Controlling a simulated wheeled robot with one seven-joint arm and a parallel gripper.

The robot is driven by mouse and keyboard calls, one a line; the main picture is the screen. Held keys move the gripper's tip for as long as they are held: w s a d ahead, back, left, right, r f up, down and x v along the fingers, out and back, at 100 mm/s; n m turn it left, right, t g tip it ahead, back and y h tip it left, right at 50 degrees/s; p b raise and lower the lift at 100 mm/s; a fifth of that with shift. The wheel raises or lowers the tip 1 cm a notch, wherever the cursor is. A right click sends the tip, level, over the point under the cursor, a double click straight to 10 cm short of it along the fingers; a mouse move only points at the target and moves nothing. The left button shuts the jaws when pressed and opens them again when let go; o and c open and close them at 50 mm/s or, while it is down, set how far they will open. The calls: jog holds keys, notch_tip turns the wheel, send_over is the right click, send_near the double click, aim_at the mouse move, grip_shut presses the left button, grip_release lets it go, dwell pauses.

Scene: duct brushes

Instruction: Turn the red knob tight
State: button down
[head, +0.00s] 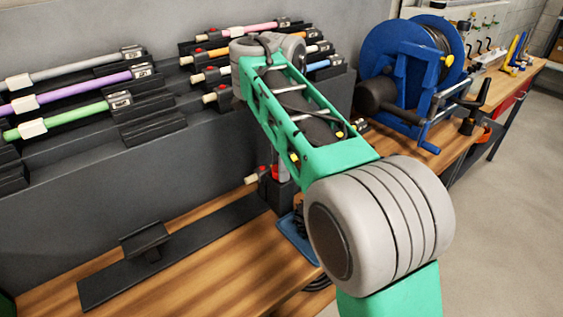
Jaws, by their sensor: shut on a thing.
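A small red knob (262,168) shows low in the middle of the head view, above the pale end of a rod (251,179). The rod end sticks out of a dark block (283,191) just above the bench. A brighter red-orange part (279,172) shows right of it, partly behind my green arm link; I cannot tell what it belongs to. My arm reaches from the lower right up to the rack and its far end turns away behind the link. My gripper and its fingertips are hidden, so its contact with the knob cannot be seen.
A dark rack (60,190) holds several coloured rods, some with small red knobs at their ends. A black rail with a small cradle (145,240) lies on the wooden bench (190,285). A blue reel (410,60) stands at the right. Open floor lies at far right.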

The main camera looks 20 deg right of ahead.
jog(key=shift+m, duration=2.3)
jog(key=c, duration=0.9)
grip_release()
notch_tip(320, 180, up, 8)
jog(key=p, duration=0.7)
jog(key=shift+f, duration=0.1)
